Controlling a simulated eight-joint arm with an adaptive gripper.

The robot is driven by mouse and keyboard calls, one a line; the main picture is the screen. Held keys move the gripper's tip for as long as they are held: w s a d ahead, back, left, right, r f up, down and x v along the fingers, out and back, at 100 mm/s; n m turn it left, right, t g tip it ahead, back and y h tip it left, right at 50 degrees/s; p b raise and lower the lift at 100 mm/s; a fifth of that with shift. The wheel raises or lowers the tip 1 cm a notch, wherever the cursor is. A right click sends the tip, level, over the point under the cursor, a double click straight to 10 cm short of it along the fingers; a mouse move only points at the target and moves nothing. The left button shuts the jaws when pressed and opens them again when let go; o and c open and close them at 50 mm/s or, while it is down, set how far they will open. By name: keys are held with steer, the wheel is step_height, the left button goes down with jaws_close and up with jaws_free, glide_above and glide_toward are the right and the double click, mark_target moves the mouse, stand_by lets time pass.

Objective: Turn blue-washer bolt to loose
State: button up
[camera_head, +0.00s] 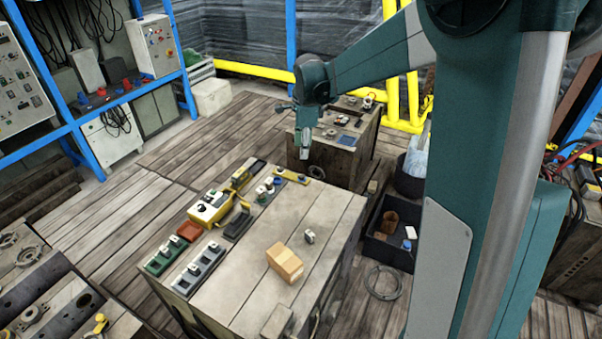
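My gripper (304,152) hangs pointing down at the end of my arm, above the gap between the near wooden crate and the far one. It is small in the picture, and I cannot tell whether its fingers are open or shut. I see nothing clearly held in it. A small fixture with white and bluish parts (269,187) stands at the back of the near crate top (318,222). A flat blue piece (347,140) lies on the far crate top. I cannot make out a bolt with a blue washer at this size.
The near crate also carries a yellow box (210,208), a green block (166,255), a grey block (199,268) and a cardboard box (285,263). A dark bin (391,248) stands to the right. Yellow rails (250,70) run behind. The crate's right part is mostly clear.

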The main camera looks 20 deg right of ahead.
steer(key=w+d+f+m+g, duration=0.1)
steer(key=w+d+f+m, duration=0.1)
steer(key=w+f+m, duration=0.4)
steer(key=m+g+p, duration=0.1)
steer(key=m, duration=0.1)
glide_above(302, 175)
step_height(302, 175, down, 10)
steer(key=shift+r, duration=0.15)
steer(key=shift+f+b, duration=0.7)
steer(key=shift+f, duration=3.25)
steer(key=shift+c, duration=0.5)
steer(key=c, duration=0.8)
